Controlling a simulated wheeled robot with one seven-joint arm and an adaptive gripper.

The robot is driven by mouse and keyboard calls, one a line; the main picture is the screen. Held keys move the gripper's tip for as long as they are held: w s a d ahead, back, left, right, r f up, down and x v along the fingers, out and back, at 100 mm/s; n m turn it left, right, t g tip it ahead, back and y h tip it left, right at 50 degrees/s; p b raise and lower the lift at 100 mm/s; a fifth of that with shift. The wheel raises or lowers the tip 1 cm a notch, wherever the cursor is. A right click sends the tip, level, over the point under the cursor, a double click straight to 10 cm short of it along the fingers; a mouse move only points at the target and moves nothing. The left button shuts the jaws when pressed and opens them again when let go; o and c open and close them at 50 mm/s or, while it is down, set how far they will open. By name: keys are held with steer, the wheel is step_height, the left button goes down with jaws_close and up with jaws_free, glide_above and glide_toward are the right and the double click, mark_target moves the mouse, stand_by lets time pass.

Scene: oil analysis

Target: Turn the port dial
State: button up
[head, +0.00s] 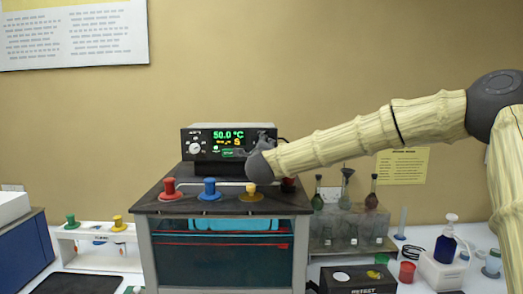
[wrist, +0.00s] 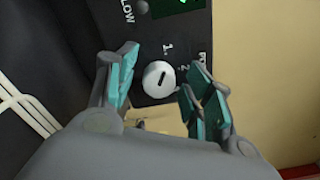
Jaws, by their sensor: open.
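The port dial (wrist: 158,80) is a round white knob with a short dark slot on the dark front panel of the instrument. The figures 1 and 2 are printed beside it, and the slot tilts up and to the right; I cannot tell which figure it points at. My gripper (wrist: 160,72) is open, with one teal-padded finger on each side of the dial. I cannot tell whether either pad touches it. In the head view my gripper (head: 262,142) is at the right end of the instrument (head: 205,132) and hides the dial there.
The instrument's green display reads 50.0 °C, with a white knob (head: 195,148) on its left. It stands on a dark-topped bath (head: 170,205) with red, blue and yellow stoppers. Dark flasks (head: 371,192) stand in a rack at the right, close under my arm. The wall is behind.

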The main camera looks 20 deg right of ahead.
steer(key=v, duration=1.1)
steer(key=shift+s, duration=0.35)
